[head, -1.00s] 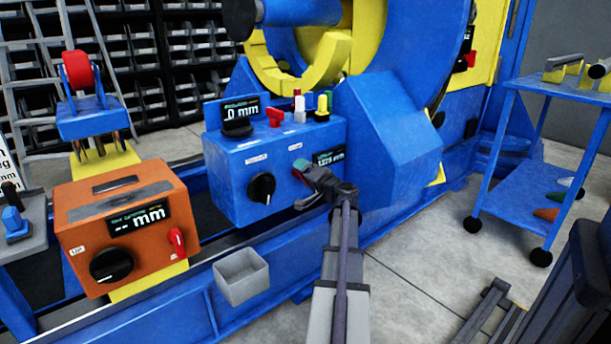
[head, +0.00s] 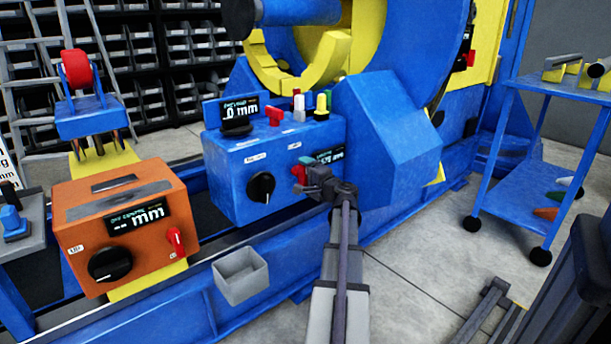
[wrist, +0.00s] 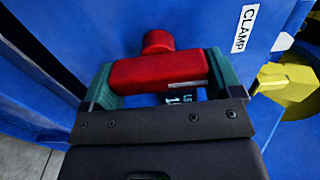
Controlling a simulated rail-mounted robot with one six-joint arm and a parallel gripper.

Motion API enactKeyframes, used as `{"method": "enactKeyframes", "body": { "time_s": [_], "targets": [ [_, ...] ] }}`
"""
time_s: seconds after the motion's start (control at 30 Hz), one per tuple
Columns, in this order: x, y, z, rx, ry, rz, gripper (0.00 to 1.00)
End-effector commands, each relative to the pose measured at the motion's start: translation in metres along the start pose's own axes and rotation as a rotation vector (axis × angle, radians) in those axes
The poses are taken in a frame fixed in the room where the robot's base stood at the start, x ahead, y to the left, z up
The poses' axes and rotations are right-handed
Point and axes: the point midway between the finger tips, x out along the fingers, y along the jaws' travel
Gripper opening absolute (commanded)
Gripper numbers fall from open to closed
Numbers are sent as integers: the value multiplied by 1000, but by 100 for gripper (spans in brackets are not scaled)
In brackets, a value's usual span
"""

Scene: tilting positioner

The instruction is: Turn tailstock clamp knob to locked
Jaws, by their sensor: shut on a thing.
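The red tailstock clamp knob (wrist: 160,73) fills the middle of the wrist view, a bar-shaped handle with a round red boss above it. A white label reading CLAMP (wrist: 244,28) is on the blue face beside it. My gripper (wrist: 163,78) has its green fingers on both ends of the bar and is shut on it. In the head view the red knob (head: 299,174) shows partly at the right of the blue control box (head: 230,180), with my gripper (head: 306,166) at it. A dark display with partly hidden lettering shows behind the knob in the wrist view.
A black dial (head: 261,187) is left of the knob on the same box. Coloured levers (head: 322,105) stand on top. An orange box (head: 125,220) is at left, a grey bin (head: 240,275) below, and a blue cart (head: 525,170) at right. Floor between is mostly clear.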

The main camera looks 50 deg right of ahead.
Motion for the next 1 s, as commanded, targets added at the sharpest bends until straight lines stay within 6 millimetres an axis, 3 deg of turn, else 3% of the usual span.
{"method": "enactKeyframes", "body": {
  "time_s": [0.27, 0.3, 0.4, 0.47, 0.7, 0.83, 1.0],
  "targets": [
    [-1, 0, 0, 3, -1, 0, 61],
    [-1, 0, 0, 3, -1, 0, 86],
    [-1, 0, 0, 2, -1, 0, 96],
    [0, 0, 0, 2, 0, 0, 100],
    [-3, 0, 0, 1, 0, 0, 100],
    [-22, 0, 1, 1, 2, 0, 100],
    [-65, 0, 2, 1, 3, 0, 100]
  ]
}}
